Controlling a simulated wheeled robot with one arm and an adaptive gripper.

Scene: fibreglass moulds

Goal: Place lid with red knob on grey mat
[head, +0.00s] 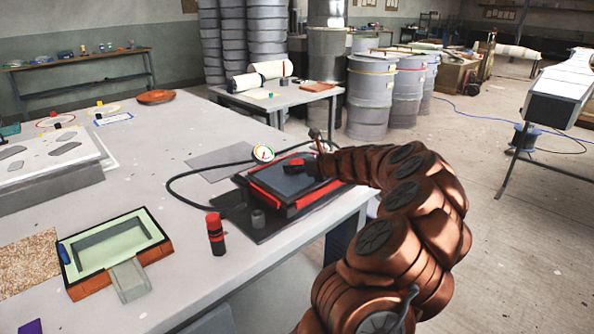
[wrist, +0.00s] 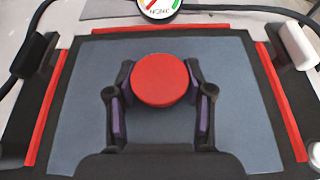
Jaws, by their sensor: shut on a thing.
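The lid (head: 283,182) is a blue-grey plate on a black and red frame near the table's right edge; it fills much of the wrist view (wrist: 80,115). Its round red knob (wrist: 166,82) is between the fingers of my gripper (wrist: 160,85), which are shut on it; the knob also shows in the head view (head: 295,165). My gripper (head: 308,165) is partly hidden by its own arm in the head view. I cannot tell whether the lid is lifted off the frame. A grey mat (head: 215,160) lies flat and bare behind the frame, to its left.
A round gauge (head: 263,154) stands at the frame's back edge, with a black hose (head: 180,181) curving left. A dark sheet (head: 262,226) lies under the frame. A red and black bottle (head: 215,235) stands at the front left. A green-topped mould (head: 105,245) is further left.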

